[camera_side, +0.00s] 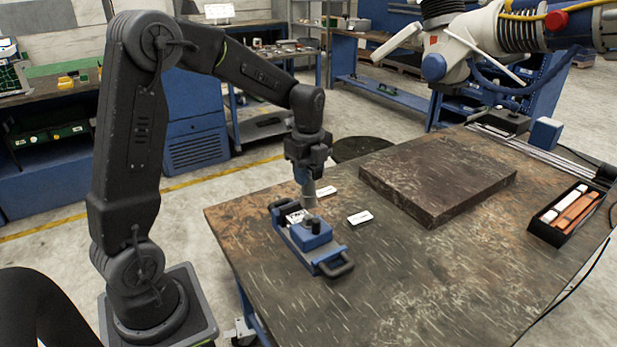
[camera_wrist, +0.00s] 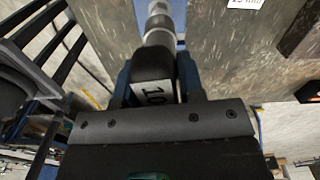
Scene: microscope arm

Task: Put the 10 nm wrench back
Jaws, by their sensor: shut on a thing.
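My gripper (camera_wrist: 153,88) is shut on the 10 nm wrench, whose black handle (camera_wrist: 151,66) carries a white label reading "10". In the wrist view, its grey shaft runs away from the jaws toward the blue holder (camera_wrist: 181,50). In the side view, my gripper (camera_side: 308,163) is above the blue holder (camera_side: 311,262) with end handles, and the wrench's grey part (camera_side: 308,190) points down at it, nearly upright. A dark knob-like piece (camera_side: 314,225) and a white label (camera_side: 296,215) show on the holder. I cannot tell whether the wrench tip touches the holder.
Two white labels lie on the worn table (camera_side: 420,280), one behind the holder (camera_side: 327,191) and one to its right (camera_side: 360,217). A dark stone slab (camera_side: 437,178) lies further right. A black box (camera_side: 567,214) with white and orange pieces stands at the right edge.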

